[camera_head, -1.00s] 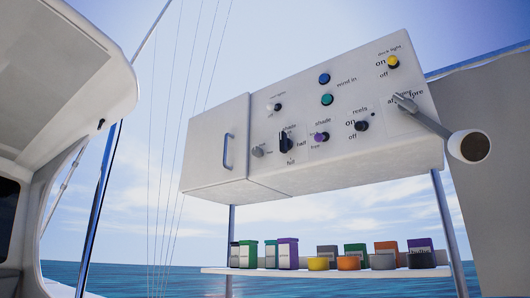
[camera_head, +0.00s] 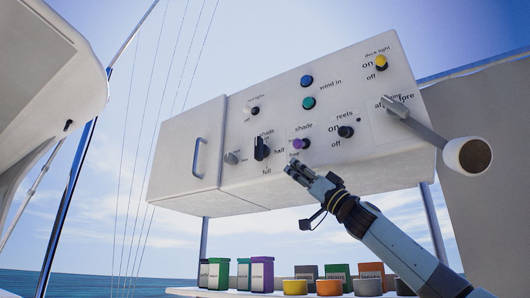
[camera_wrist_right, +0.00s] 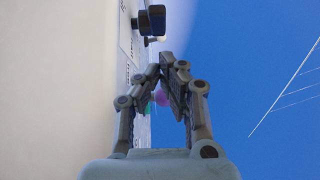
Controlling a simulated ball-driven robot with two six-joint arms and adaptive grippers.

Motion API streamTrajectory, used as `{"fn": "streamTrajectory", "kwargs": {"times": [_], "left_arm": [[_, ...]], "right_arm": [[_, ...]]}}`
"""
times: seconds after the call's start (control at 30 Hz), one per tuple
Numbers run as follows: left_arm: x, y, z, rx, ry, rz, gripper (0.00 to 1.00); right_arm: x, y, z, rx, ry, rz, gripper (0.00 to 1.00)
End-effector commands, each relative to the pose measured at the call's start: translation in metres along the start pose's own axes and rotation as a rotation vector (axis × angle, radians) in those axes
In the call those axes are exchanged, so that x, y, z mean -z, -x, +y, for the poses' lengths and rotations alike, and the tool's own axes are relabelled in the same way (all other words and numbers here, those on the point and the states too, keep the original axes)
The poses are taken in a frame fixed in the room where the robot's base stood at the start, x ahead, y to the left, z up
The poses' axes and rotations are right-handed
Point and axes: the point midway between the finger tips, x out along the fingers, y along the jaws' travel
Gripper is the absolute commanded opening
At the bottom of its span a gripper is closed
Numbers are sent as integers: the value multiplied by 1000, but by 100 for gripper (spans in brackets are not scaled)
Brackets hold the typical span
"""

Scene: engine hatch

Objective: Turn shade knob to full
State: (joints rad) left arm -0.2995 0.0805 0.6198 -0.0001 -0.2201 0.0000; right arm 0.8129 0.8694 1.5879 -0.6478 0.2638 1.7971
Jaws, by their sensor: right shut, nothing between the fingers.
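The shade knob (camera_head: 261,147) is a black knob on the white panel, its long grip roughly upright, with "half" to its right and "full" below. A black knob, apparently the same one, shows at the top of the right wrist view (camera_wrist_right: 152,20). A purple knob (camera_head: 299,143) beside it also has "shade" printed above. My right gripper (camera_head: 290,170) is shut and empty, below and right of the black knob and just below the purple one. In the wrist view its fingertips (camera_wrist_right: 167,64) meet, apart from the black knob. My left gripper is not in view.
A cabinet door handle (camera_head: 198,157) is at left. A shelf of containers (camera_head: 263,273) stands below.

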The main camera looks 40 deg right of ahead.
Motion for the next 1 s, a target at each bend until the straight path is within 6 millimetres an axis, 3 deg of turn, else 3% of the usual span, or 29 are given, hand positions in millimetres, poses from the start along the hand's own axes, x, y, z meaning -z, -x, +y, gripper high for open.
{"fn": "streamTrajectory", "kwargs": {"times": [0.33, 0.53, 0.7, 1.0], "left_arm": [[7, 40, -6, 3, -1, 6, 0], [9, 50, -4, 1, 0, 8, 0], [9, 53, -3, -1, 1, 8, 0], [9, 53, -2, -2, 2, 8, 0]], "right_arm": [[5, -57, 0, -2, -7, 6, 0], [2, -86, 1, -4, -5, 5, 0], [0, -97, 1, -3, -4, 2, 0], [-1, -98, 1, -3, -3, 1, 0]]}}
